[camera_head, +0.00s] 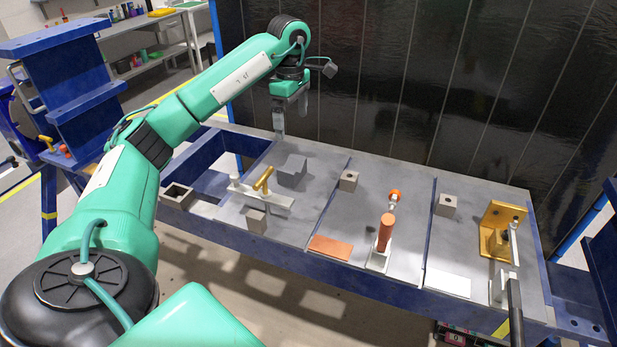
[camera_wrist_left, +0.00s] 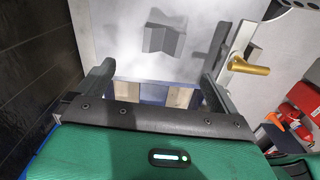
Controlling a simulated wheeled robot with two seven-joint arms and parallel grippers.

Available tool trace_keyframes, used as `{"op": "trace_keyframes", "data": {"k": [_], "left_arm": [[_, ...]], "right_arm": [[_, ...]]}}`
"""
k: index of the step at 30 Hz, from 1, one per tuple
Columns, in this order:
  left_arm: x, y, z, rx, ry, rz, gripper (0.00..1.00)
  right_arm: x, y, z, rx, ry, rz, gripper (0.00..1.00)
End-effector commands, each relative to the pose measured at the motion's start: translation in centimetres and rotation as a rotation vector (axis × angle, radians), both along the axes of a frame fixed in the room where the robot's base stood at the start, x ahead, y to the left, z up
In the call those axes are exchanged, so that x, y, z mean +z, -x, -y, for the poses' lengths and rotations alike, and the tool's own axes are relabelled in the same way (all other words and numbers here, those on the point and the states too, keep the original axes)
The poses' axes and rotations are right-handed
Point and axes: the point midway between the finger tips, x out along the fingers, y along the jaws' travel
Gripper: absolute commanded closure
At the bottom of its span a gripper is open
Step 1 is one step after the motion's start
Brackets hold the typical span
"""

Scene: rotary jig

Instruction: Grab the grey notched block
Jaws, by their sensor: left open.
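The grey notched block (camera_head: 291,171) lies on the grey table toward its left back, behind a silver clamp bar.
A silver bar with a brass handle (camera_head: 263,180) stands just in front of the block. Small grey cubes (camera_head: 348,180), a clamp with a copper-coloured grip (camera_head: 386,232) and a gold bracket (camera_head: 499,231) stand further right. A dark panel (camera_head: 400,80) rises behind the table.

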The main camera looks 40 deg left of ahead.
Motion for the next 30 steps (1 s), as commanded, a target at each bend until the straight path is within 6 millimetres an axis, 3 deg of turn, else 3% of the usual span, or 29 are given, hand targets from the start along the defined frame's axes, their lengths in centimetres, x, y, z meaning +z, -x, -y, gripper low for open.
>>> {"op": "trace_keyframes", "data": {"k": [10,15,21,30], "left_arm": [[-5.0,0.2,-0.1,0.001,-0.002,-0.009,0.02],[-7.5,0.2,0.0,0.001,0.000,-0.006,0.02],[-8.6,0.1,0.0,0.001,0.000,-0.004,0.02],[-11.7,0.3,0.4,0.001,0.001,-0.006,0.02]], "right_arm": [[1.1,5.1,-2.6,-0.004,-0.026,-0.061,1.00],[1.6,4.1,-2.5,-0.001,-0.026,-0.049,1.00],[1.9,2.0,-1.8,-0.003,-0.019,-0.023,1.00],[4.1,2.8,-1.2,-0.004,-0.013,-0.031,1.00]]}}
